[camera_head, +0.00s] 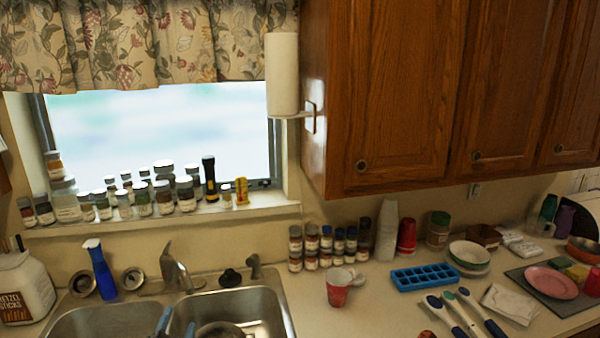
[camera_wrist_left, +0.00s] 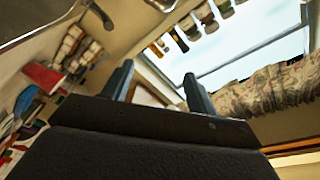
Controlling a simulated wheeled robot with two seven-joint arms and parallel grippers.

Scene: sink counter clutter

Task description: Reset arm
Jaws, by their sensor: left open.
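My left gripper (camera_head: 177,325) shows at the bottom edge of the head view, in front of the sink basins. Only its two blue-grey fingertips are visible there. In the left wrist view both fingers (camera_wrist_left: 158,90) stand apart with nothing between them, so it is open and empty. The sink (camera_head: 262,308) lies behind and around the fingertips in the head view. The left wrist view is tilted, with the window and curtain at right and the counter items at left. My right gripper is not in view.
A blue spray bottle (camera_head: 102,270) and the faucet (camera_head: 175,268) stand behind the sink. A red cup (camera_head: 338,290), a blue ice tray (camera_head: 425,277) and several utensils lie on the right counter. Jars line the window sill (camera_head: 255,210). The cabinets (camera_head: 395,95) overhang the right counter.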

